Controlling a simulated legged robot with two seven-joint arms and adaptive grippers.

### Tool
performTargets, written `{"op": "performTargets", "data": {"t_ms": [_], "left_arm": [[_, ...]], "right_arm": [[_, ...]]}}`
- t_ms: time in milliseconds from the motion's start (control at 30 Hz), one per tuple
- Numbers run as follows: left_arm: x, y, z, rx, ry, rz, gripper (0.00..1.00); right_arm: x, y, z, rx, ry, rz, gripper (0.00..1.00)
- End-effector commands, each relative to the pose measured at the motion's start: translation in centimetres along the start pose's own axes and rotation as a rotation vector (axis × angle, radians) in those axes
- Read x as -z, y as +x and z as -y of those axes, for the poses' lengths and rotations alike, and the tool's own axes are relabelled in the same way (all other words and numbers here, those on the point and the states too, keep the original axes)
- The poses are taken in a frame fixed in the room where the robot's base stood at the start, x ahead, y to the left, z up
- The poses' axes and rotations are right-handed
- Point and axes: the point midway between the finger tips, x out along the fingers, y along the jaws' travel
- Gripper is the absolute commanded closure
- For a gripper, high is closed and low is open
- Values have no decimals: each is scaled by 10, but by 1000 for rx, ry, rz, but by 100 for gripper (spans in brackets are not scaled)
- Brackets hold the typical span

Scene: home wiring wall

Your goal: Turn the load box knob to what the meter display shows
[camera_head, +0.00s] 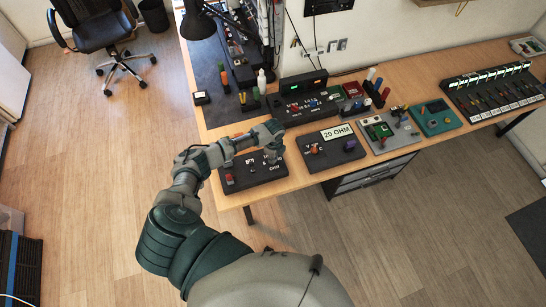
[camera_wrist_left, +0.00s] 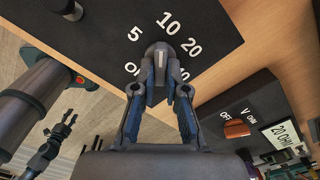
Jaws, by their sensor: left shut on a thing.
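The load box (camera_head: 240,184) is a black box at the table's front left, with white markings. My left gripper (camera_wrist_left: 160,82) is shut on its grey knob (camera_wrist_left: 158,52), with a finger on each side. In the left wrist view, 5, 10 and 20 are printed around the knob; other labels are partly hidden. The knob's white line points up, close to the direction of the 10. The meter display (camera_head: 338,133) reads 20 OHM and also shows in the left wrist view (camera_wrist_left: 284,134). A dark jointed shape low left there may be my right gripper; its fingers are unclear.
The meter box (camera_head: 344,155) with an orange knob (camera_head: 315,148) stands right of the load box. Behind are a black box with a green display (camera_head: 302,83) and several coloured parts. More panels line the table to the right. Floor lies open in front.

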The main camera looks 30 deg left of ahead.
Motion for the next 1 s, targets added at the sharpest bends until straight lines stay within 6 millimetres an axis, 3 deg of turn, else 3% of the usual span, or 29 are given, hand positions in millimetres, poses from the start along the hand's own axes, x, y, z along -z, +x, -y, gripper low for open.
{"op": "performTargets", "data": {"t_ms": [1000], "left_arm": [[2, -2, 4, 15, 951, 0, 100]], "right_arm": [[-3, 9, -9, -10, -5, 2, 60]]}}
